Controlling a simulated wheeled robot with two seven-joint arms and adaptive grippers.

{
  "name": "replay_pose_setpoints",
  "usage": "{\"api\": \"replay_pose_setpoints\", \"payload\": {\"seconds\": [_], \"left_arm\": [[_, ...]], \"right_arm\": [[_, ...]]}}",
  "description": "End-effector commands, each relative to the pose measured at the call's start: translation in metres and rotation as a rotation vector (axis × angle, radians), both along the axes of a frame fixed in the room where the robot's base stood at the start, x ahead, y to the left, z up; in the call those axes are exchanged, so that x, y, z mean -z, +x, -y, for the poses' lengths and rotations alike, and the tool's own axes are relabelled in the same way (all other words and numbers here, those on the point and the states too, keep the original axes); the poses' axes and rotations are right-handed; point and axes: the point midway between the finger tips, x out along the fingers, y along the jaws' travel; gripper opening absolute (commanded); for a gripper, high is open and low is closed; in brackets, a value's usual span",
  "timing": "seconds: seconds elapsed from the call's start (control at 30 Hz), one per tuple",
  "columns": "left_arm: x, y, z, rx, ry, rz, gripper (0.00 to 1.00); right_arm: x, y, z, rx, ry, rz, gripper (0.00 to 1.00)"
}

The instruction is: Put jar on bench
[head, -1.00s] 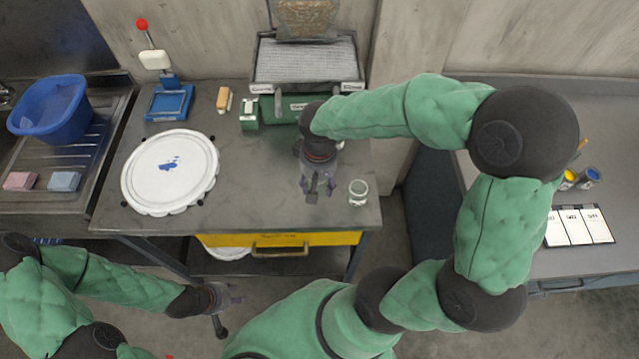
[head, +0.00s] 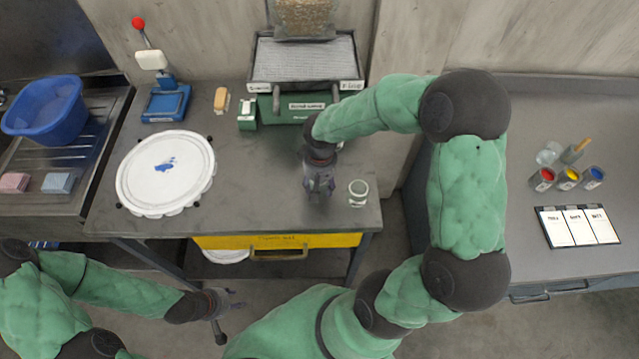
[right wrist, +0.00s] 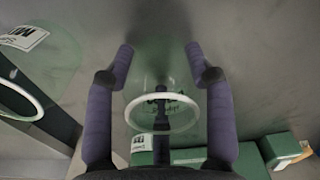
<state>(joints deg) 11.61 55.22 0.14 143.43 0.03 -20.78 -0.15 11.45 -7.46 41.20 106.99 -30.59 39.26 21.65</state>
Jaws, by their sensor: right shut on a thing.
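My right gripper (head: 320,188) hangs low over the grey bench (head: 258,205). In the right wrist view, its purple fingers (right wrist: 160,62) are shut on a clear jar with a white rim (right wrist: 163,93); the jar is hard to make out in the head view. A second clear jar with a pale rim (head: 358,192) stands upright on the bench just right of that gripper. It also shows in the right wrist view, with a white label (right wrist: 22,38). My left gripper (head: 233,299) is empty and looks open, below and in front of the bench.
A white round lid (head: 165,172) covers the bench's left part. A green mill (head: 300,104), a small green box (head: 247,114), a brush (head: 221,98) and a blue press (head: 166,102) stand behind. The right table holds paint cups (head: 568,178) and cards (head: 577,227).

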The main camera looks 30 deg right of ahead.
Motion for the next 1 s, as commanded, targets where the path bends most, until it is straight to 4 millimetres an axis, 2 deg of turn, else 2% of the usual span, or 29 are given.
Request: {"api": "replay_pose_setpoints", "payload": {"seconds": [0.23,0.27,0.3,0.33,0.77,0.87,1.0], "left_arm": [[0.004,0.000,0.000,0.000,0.000,0.000,0.40],[0.003,0.000,0.000,0.000,0.000,0.000,0.40],[0.003,0.000,0.000,0.000,0.000,0.000,0.40],[0.003,0.000,0.000,0.000,0.000,0.000,0.40],[-0.001,0.000,0.000,0.000,0.000,0.000,0.40],[-0.004,0.000,0.000,0.000,0.000,0.000,0.40],[-0.011,0.000,0.000,0.000,0.000,0.000,0.40]], "right_arm": [[0.004,0.000,0.000,0.000,0.000,0.000,0.22],[0.003,0.000,0.000,0.000,0.000,0.000,0.62],[0.003,0.000,0.000,0.000,0.000,0.000,0.74],[0.003,0.000,0.000,0.000,0.000,-0.001,0.78],[-0.002,0.000,0.000,0.000,0.000,0.000,0.78],[-0.014,0.001,0.000,0.001,0.000,0.003,0.78],[-0.041,0.001,0.000,0.000,-0.001,0.005,0.78]]}}
